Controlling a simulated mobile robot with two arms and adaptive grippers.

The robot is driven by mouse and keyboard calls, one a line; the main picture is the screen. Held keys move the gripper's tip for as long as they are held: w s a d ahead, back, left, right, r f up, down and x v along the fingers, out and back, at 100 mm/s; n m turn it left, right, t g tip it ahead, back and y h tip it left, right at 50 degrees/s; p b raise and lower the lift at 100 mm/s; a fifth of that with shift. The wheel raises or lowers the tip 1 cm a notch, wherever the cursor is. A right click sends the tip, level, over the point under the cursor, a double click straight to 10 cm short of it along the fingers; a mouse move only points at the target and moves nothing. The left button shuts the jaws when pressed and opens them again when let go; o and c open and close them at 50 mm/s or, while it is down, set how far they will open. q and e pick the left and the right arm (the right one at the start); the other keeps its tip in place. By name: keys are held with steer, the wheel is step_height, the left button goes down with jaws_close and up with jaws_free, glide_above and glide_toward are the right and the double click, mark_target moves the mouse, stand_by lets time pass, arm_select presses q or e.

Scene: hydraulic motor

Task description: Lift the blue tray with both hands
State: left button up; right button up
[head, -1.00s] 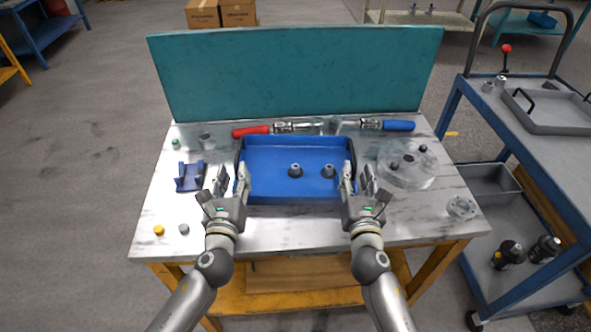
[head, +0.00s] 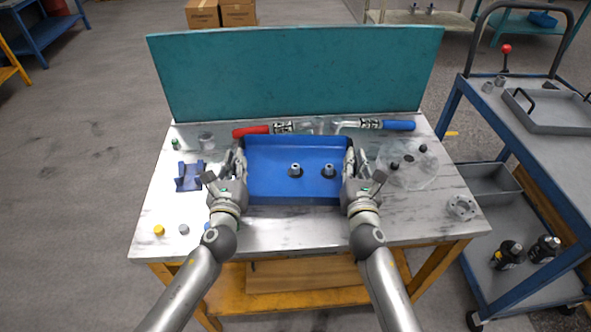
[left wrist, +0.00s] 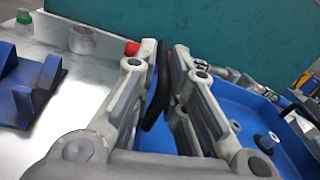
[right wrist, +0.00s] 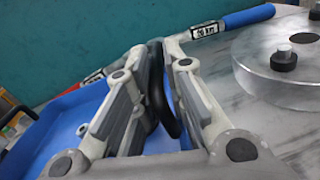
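My left gripper (head: 234,158) is shut on the left handle, whose black bar (left wrist: 156,100) shows between the fingers in the left wrist view. My right gripper (head: 354,160) is shut on the right handle, whose bar (right wrist: 158,92) shows between the fingers in the right wrist view. The fingers hide much of both handles in the head view.
Red-handled (head: 250,131) and blue-handled (head: 398,126) tools lie behind the tray, before the teal panel (head: 295,75). A trolley (head: 540,150) stands further right.

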arm_select(q)
steer(key=shift+s+d, duration=0.1)
steer(key=shift+d, duration=0.15)
jaws_close()
arm_select(e)
steer(key=shift+a, duration=0.25)
jaws_close()
arm_select(q)
steer(key=shift+d+r, duration=0.1)
steer(key=shift+r, duration=0.05)
arm_select(e)
steer(key=shift+a+r, duration=0.1)
